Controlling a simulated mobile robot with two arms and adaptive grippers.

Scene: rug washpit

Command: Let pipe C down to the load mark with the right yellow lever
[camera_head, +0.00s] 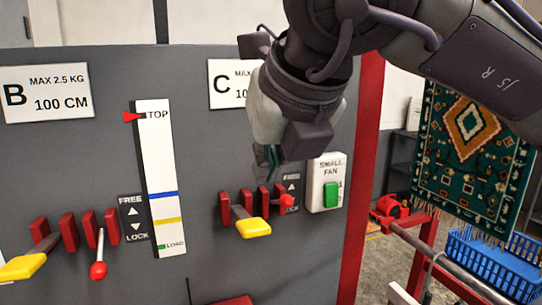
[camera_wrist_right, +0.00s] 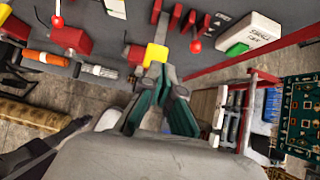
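The right yellow lever (camera_head: 253,228) sticks out under the C sign (camera_head: 226,84), between red brackets (camera_head: 263,201). My right gripper (camera_head: 268,160) hangs in front of the panel, above the lever and apart from it in the head view. In the right wrist view the yellow lever (camera_wrist_right: 155,55) lies just beyond the teal fingertips (camera_wrist_right: 161,75); the tips look close together, and I cannot tell whether a gap remains. The C lock lever with its red knob (camera_head: 287,200) stands right of the yellow one. C's scale and load mark are hidden behind my arm. My left gripper is out of view.
The B scale (camera_head: 162,190) has its red pointer at TOP; its yellow lever (camera_head: 22,267) and red-knobbed lever (camera_head: 98,270) are at the left. A fan switch (camera_head: 325,182) is close right of the C levers. A rug (camera_head: 470,165) and blue basket (camera_head: 495,265) are farther right.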

